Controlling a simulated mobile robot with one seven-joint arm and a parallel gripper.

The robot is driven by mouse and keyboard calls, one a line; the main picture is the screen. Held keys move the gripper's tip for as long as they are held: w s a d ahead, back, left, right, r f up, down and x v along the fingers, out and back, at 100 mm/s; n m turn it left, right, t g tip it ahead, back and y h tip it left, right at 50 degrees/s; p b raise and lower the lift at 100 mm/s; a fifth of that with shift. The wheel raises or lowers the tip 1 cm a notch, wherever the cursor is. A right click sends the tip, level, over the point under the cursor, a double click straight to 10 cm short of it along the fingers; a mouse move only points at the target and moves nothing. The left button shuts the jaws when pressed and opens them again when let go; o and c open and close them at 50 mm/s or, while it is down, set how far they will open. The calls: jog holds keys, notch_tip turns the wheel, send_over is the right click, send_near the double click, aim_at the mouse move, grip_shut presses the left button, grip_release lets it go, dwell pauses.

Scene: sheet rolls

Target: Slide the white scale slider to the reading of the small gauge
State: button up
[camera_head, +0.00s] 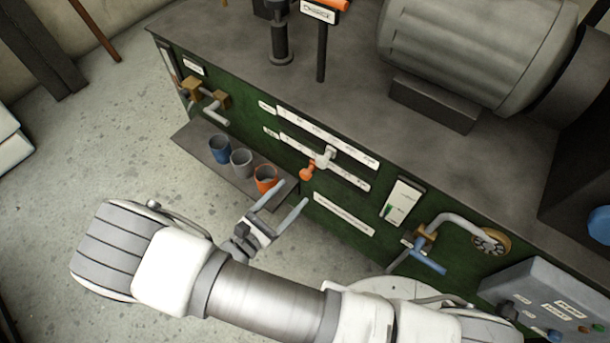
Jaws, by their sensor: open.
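The white scale slider (325,158) sits on a slot between two long white scale strips (325,136) on the green front panel. An orange slider (307,173) is just below and left of it, close against it in this view. The small gauge appears to be the white upright plate (401,201) with a green mark, to the right of the scales; its reading is too small to make out. My gripper (290,200) is open and empty, its two fingers pointing up and right, below and left of the sliders and apart from them.
A shelf (199,149) on the panel's left holds a blue cup (219,149), a grey cup (241,163) and an orange cup (265,180), the last near my gripper. A pipe with a blue handle (428,262) juts out at right. A grey control box (550,300) stands lower right.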

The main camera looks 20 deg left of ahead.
jog(key=shift+v, duration=2.3)
jog(key=shift+w+r, duration=0.1)
jog(key=w+d+r+m+g+h, duration=0.2)
jog(key=w+d+r+m+g, duration=0.3)
jog(key=d+r+m+g, duration=0.25)
jog(key=w+d+r+m+g+h, duration=0.2)
jog(key=w+d+r+m+g, duration=0.2)
jog(key=d+r+m+g, duration=0.4)
jog(key=s+d+r+m+y, duration=0.2)
jog(key=d+r+m+y, duration=0.6)
jog(key=d+r, duration=0.45)
jog(key=s+d+r+m+t+y, duration=0.2)
jog(key=s+d+r+m+t, duration=0.2)
jog(key=r+m, duration=0.25)
notch_tip(320, 180, up, 14)
jog(key=p, duration=1.5)
jog(key=shift+d+r, duration=0.2)
jog(key=shift+r, duration=0.05)
